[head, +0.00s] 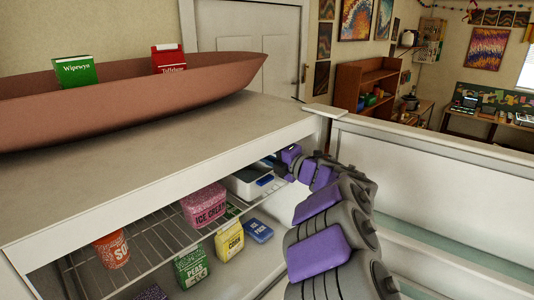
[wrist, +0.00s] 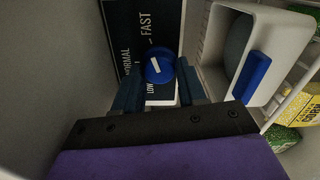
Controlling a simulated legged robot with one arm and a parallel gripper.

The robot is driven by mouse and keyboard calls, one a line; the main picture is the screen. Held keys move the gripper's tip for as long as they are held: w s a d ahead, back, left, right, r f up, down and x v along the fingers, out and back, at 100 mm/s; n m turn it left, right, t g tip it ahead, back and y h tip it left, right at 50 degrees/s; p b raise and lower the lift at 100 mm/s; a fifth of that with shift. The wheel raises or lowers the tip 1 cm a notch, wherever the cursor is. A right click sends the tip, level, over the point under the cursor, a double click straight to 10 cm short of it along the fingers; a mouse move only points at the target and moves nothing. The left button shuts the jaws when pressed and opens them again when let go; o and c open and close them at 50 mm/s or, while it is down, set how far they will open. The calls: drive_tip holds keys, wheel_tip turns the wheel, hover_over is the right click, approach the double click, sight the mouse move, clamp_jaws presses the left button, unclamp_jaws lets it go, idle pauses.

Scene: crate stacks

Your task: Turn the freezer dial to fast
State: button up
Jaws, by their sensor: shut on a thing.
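The freezer dial (wrist: 159,64) is a round blue knob with a short white mark, set on a dark panel (wrist: 124,22). The panel carries the words FAST, NORMAL and LOW, turned sideways in the wrist view. The dial's white mark lies slantwise; I cannot tell which word it points to. My gripper (wrist: 160,85) has its two dark fingers on either side of the dial, shut on it. In the head view my gripper (head: 284,166) reaches into the freezer (head: 230,165) at its back right; the dial is hidden there.
A white bin with a blue handle (wrist: 252,76) stands close right of the fingers in the wrist view. A wire shelf (head: 150,243) holds a pink ice cream box (head: 204,206) and a red tub (head: 112,250). Peas (head: 192,267) and corn boxes (head: 229,241) sit below. A brown boat-shaped bowl (head: 130,100) stands on top.

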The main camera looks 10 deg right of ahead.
drive_tip(key=o, duration=1)
drive_tip(key=shift+w+d+f, duration=0.1)
drive_tip(key=shift+w+d, duration=0.05)
drive_tip(key=shift+o, duration=0.2)
drive_tip(key=shift+s, duration=0.2)
drive_tip(key=b+v, duration=0.2)
drive_tip(key=v, duration=1.5)
drive_tip(key=shift+d, duration=0.15)
